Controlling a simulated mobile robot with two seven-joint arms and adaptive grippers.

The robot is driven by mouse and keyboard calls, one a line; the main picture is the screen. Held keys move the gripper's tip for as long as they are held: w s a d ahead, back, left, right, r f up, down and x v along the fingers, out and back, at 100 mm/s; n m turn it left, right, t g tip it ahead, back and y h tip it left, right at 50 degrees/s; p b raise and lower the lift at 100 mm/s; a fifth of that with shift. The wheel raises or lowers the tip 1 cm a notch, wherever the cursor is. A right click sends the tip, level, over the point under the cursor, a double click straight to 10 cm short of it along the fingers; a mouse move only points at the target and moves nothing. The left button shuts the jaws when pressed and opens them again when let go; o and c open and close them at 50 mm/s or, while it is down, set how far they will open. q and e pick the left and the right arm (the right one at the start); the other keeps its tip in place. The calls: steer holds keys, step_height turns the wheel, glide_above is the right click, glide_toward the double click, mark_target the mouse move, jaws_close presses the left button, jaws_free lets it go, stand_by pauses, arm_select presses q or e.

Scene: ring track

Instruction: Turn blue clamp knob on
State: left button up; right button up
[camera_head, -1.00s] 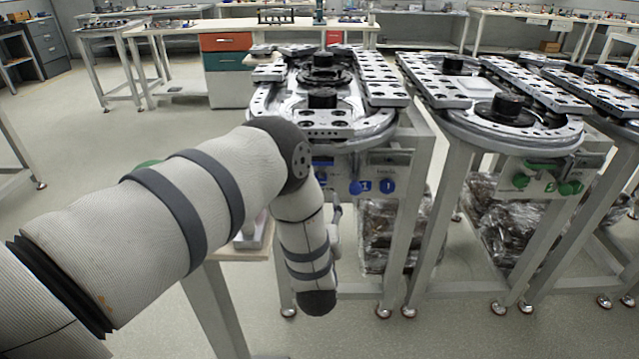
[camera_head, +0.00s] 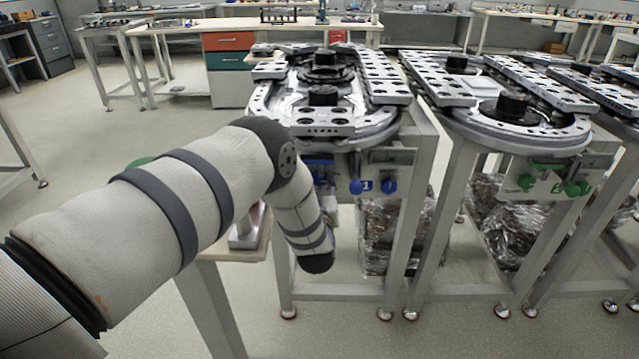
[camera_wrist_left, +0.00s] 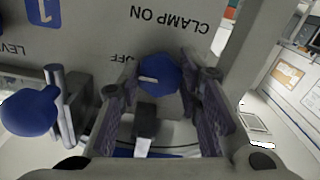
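The blue clamp knob (camera_wrist_left: 158,76) is on the grey panel (camera_wrist_left: 95,45) in the left wrist view, which shows the panel upside down with "CLAMP ON" and "OFF" lettering. A pale mark lies across its face. My left gripper (camera_wrist_left: 160,90) is open, with one finger on each side of the knob. A gap shows on the left side; I cannot tell whether the right finger touches it. In the head view the left gripper (camera_head: 328,203) is mostly hidden by my arm, below the left part of the panel. My right gripper is not in view.
A second blue knob (camera_wrist_left: 30,112) stands beside the left finger, near a metal post (camera_wrist_left: 72,105); it also shows in the head view (camera_head: 389,186). The ring track (camera_head: 330,128) lies above the panel. A green-knobbed station (camera_head: 545,180) is at right.

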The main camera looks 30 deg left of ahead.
arm_select(q)
steer(key=shift+m, duration=0.4)
steer(key=m, duration=0.4)
steer(key=shift+f, duration=0.15)
steer(key=m+b, duration=0.1)
steer(key=m, duration=0.8)
steer(key=shift+m+b, duration=0.4)
steer(key=shift+s+a+m+b, duration=0.1)
steer(key=shift+m+b, duration=0.25)
steer(key=shift+m, duration=1.15)
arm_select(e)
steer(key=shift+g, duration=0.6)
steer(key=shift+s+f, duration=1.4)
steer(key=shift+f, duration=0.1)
arm_select(q)
steer(key=shift+m, duration=0.3)
steer(key=o, duration=1.1)
steer(key=shift+o, duration=0.2)
